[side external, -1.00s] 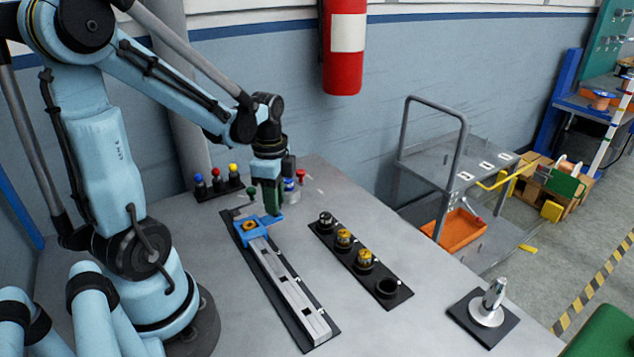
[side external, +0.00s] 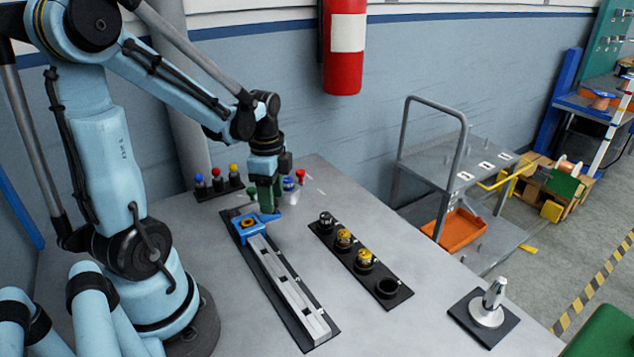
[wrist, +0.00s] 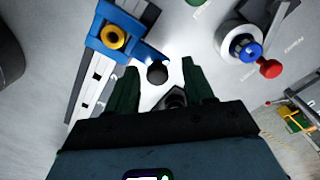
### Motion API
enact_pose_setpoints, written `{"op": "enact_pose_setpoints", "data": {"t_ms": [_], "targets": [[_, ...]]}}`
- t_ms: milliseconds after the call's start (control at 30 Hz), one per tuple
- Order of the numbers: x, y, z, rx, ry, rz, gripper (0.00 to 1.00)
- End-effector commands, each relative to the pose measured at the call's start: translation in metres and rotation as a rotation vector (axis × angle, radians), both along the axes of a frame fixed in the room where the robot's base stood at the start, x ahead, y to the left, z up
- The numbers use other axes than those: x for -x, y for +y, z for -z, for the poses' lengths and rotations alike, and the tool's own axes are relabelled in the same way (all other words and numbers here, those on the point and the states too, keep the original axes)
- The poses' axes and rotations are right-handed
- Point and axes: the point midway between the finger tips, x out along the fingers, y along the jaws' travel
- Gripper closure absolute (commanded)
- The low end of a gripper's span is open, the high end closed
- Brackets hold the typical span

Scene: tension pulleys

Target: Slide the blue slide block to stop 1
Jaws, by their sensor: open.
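The blue slide block (side external: 247,229) sits at the far end of a light grey rail (side external: 290,290), with a yellow ring on its top. It also shows in the wrist view (wrist: 115,38), at the upper left. A blue arm sticks out of the block's side, and a dark round knob (wrist: 157,73) shows at its end. My gripper (side external: 268,206) is over the side arm, pointing down. In the wrist view its green fingers (wrist: 159,68) are apart, one on each side of the knob. I cannot tell whether they touch it. The stop labels are not readable.
A dark strip with several round fittings (side external: 344,238) lies right of the rail. Blue, red and yellow buttons (side external: 217,181) stand behind, near a blue-and-red fixture (side external: 291,186). A silver post on a black plate (side external: 489,308) is at the front right. Table between is clear.

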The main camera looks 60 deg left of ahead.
Motion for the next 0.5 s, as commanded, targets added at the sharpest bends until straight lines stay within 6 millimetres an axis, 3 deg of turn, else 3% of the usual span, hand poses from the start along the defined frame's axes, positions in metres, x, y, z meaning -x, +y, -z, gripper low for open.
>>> {"op": "enact_pose_setpoints", "data": {"t_ms": [233,500], "targets": [[0.0,-0.001,-0.013,0.001,0.0,0.001,0.48],[0.0,-0.001,-0.05,0.001,0.001,0.001,0.48]]}}
